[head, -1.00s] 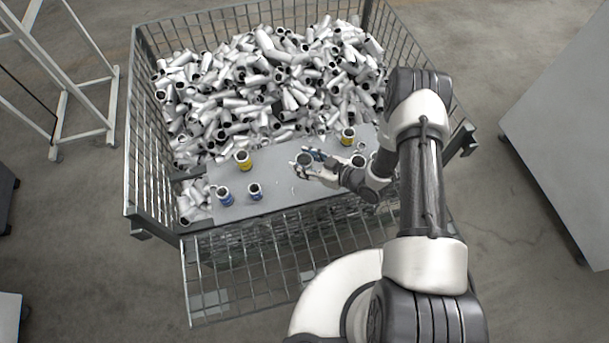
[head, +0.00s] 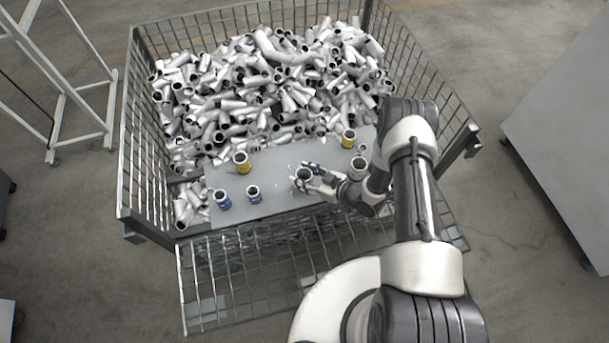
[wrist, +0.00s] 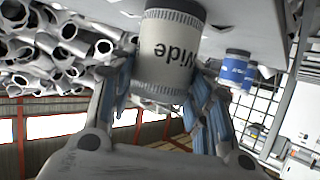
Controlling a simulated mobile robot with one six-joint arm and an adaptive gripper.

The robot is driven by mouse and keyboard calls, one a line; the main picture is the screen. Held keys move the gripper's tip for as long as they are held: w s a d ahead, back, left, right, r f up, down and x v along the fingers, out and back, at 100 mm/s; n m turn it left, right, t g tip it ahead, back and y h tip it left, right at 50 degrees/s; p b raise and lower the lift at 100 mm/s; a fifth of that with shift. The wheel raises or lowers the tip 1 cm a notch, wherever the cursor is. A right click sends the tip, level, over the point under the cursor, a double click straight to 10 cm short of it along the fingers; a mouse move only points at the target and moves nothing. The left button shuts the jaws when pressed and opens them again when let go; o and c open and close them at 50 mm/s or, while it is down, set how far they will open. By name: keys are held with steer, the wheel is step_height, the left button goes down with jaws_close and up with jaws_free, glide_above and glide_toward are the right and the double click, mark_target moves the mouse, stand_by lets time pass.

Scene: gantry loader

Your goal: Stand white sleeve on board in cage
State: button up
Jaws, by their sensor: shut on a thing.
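My gripper (head: 306,178) is shut on a white sleeve (head: 304,174), with a finger on each side of it. The sleeve is over the front middle of the grey board (head: 281,206) in the wire cage (head: 190,268). It looks roughly upright. I cannot tell whether its base touches the board. Another white-banded sleeve (head: 358,167) stands on the board to the right, beside my arm.
Yellow-banded sleeves stand at the left (head: 241,163) and back right (head: 348,139). Two blue-banded sleeves (head: 222,200) (head: 253,193) stand at the front left. A heap of metal pipe pieces (head: 265,95) lies behind the board. Bare board lies left of my gripper.

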steer(key=o, duration=1.4)
steer(key=shift+f, duration=0.1)
